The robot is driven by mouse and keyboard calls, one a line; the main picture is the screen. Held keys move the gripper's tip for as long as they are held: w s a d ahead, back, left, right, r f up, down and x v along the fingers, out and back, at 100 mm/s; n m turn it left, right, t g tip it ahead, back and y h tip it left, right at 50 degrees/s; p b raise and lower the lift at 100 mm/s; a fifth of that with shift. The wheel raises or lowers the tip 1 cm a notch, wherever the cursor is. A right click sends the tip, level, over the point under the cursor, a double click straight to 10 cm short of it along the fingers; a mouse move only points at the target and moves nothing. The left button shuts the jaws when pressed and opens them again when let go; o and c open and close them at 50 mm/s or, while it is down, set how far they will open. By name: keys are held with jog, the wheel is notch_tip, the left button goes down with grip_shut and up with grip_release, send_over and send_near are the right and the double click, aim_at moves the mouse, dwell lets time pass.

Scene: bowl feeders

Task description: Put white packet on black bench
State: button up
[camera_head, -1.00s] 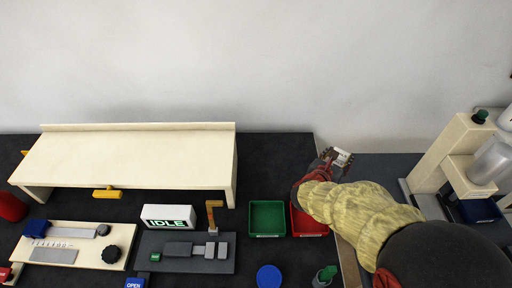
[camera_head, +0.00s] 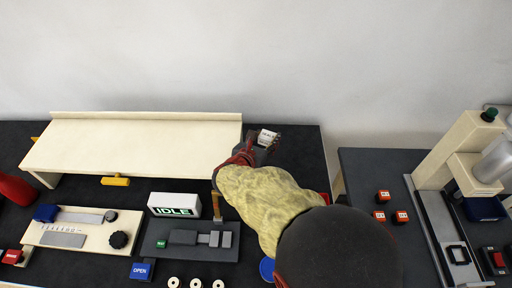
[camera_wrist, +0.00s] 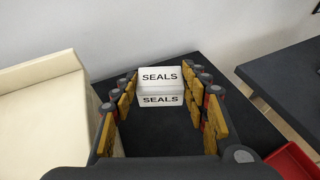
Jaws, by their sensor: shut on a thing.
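The white packet (camera_head: 268,136), a small box marked SEALS, is held in my gripper (camera_head: 266,141). In the wrist view the packet (camera_wrist: 160,86) sits between the far ends of the two finger rows, label facing the camera. The black bench (camera_head: 308,148) lies beneath, and my gripper is over its back right part, just right of the cream shelf. In the wrist view the bench (camera_wrist: 245,108) shows beyond and right of the packet. I cannot tell whether the packet touches the bench.
The cream shelf (camera_head: 140,145) stands close on the left. A red tray (camera_wrist: 290,162) is at the lower right of the wrist view. A gap separates the bench from the grey table (camera_head: 360,170), which carries orange blocks (camera_head: 380,216). The wall is behind.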

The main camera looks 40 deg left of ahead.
jog(key=w+d+f+b, duration=0.1)
jog(key=w+d+f, duration=0.1)
jog(key=w+f, duration=0.1)
jog(key=w+d+f+b, duration=0.2)
jog(key=w+d+f, duration=0.1)
jog(key=w+d+f+b, duration=0.1)
jog(key=w+d+f, duration=0.2)
jog(key=w, duration=0.1)
jog(key=shift+w+d+b, duration=0.1)
jog(key=shift+d+b, duration=0.15)
jog(key=shift+b, duration=0.1)
jog(key=shift+w+d+f+b, duration=0.15)
jog(key=shift+f+b, duration=0.35)
jog(key=shift+f, duration=0.5)
jog(key=shift+w+d+f+b, duration=0.15)
jog(key=shift+f+b, duration=0.3)
jog(key=shift+f, duration=0.5)
jog(key=shift+f+b, duration=0.2)
jog(key=shift+b, duration=0.1)
jog(key=o, duration=1.2)
jog(key=shift+c, duration=0.2)
jog(key=shift+r, duration=0.1)
